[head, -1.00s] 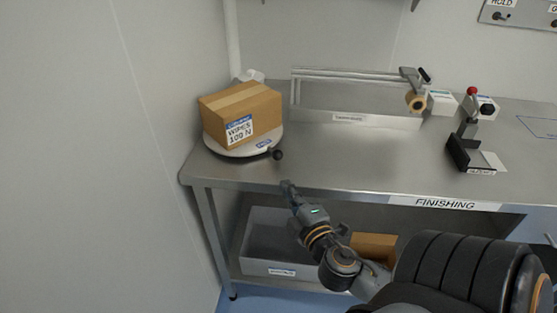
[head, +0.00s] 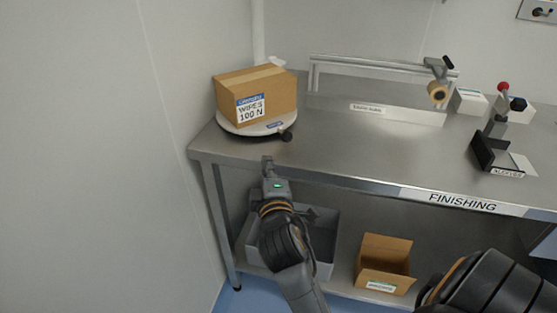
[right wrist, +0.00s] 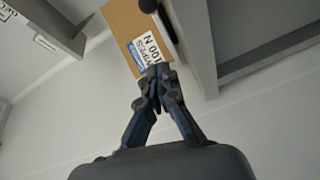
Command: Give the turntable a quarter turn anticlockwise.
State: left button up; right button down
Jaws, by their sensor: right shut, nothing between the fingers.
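The round pale turntable (head: 240,130) sits at the left end of the steel bench. A cardboard box (head: 268,98) labelled WIPES 100 N stands on it. The turntable's black knob handle (head: 286,135) sticks out at its front right. My right gripper (head: 267,163) is shut and empty, in front of the bench's front edge, below and slightly left of the knob and apart from it. In the right wrist view the shut fingertips (right wrist: 158,70) overlap the box (right wrist: 136,32) in the picture, with a dark knob (right wrist: 148,5) near the top. My left gripper is not in view.
The bench's front edge (head: 340,180) lies beside my right gripper. A grey bin (head: 322,245) and open carton (head: 385,262) are below. Bench right of the turntable is clear.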

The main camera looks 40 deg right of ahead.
aim_at(285, 138)
jog(key=x, duration=0.9)
jog(key=shift+r+p, duration=0.1)
jog(key=shift+p, duration=0.2)
jog(key=d, duration=0.3)
jog(key=shift+s+d+f, duration=0.15)
jog(key=shift+s+f, duration=0.2)
jog(key=shift+s, duration=0.05)
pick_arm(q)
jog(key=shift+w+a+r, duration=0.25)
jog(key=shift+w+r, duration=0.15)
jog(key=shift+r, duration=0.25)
pick_arm(e)
jog(key=shift+s+d+f, duration=0.1)
jog(key=shift+d, duration=0.25)
pick_arm(q)
jog(key=shift+p, duration=0.3)
pick_arm(e)
jog(key=shift+s+d+p, duration=0.1)
jog(key=shift+d+p, duration=0.6)
jog(key=shift+d, duration=0.05)
jog(key=shift+s+d, duration=0.1)
jog(key=shift+d, duration=0.35)
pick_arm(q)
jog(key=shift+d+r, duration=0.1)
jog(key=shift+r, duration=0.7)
